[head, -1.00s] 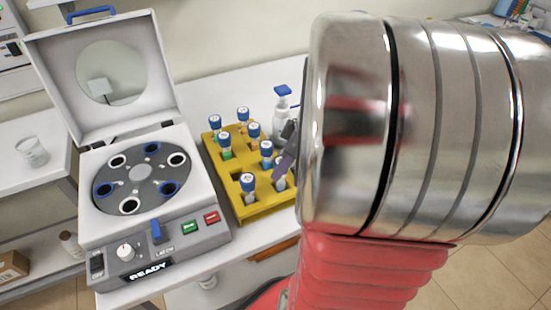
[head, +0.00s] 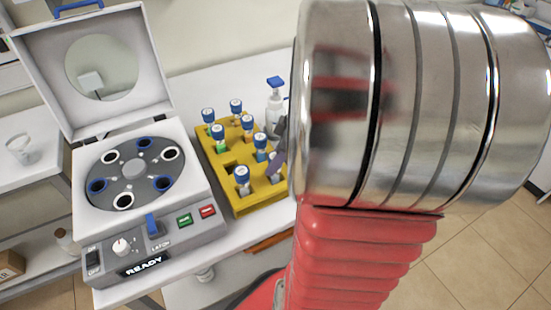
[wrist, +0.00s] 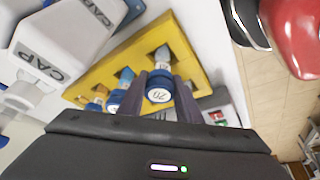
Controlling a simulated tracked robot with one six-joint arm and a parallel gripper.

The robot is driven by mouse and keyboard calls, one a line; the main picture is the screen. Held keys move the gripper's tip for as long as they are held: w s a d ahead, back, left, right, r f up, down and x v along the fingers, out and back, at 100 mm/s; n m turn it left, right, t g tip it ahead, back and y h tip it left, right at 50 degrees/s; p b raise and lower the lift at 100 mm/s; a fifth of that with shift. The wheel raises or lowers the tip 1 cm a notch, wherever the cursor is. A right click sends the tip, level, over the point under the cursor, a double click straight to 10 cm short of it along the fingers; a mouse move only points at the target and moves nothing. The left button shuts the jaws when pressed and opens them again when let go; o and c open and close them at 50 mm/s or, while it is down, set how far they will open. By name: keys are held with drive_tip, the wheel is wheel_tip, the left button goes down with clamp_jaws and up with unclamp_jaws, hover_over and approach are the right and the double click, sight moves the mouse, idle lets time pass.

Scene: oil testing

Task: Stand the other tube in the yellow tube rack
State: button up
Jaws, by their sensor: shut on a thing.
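The yellow tube rack (head: 246,204) stands on the white bench with several blue-capped tubes upright in it. My gripper (head: 277,150) is at its right side in the head view, mostly hidden behind my arm. In the wrist view my gripper (wrist: 162,98) is shut on a blue-capped tube (wrist: 158,88) marked 70. This tube's lower part points at the yellow rack, at or in a hole; I cannot tell how deep it sits. Other blue-capped tubes (wrist: 116,98) stand to its left in the wrist view.
An open-lidded centrifuge (head: 140,185) reading READY stands left of the rack, its rotor (head: 133,170) showing white-rimmed and blue-rimmed positions. A white bottle with a blue top (head: 276,95) stands just behind the rack. A glass beaker (head: 20,148) sits on the left shelf.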

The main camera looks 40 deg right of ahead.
idle(0.8)
drive_tip(key=o, duration=1.2)
drive_tip(key=shift+c, duration=0.2)
drive_tip(key=v, duration=1.3)
drive_tip(key=shift+r, duration=0.25)
drive_tip(key=shift+s+d, duration=0.1)
drive_tip(key=a+f+m+t+h, duration=0.1)
drive_tip(key=a+m, duration=0.5)
drive_tip(key=a, duration=1.9)
drive_tip(key=shift+w+a+t+h, duration=0.2)
drive_tip(key=shift+a+t+h, duration=0.2)
drive_tip(key=shift+h, duration=0.2)
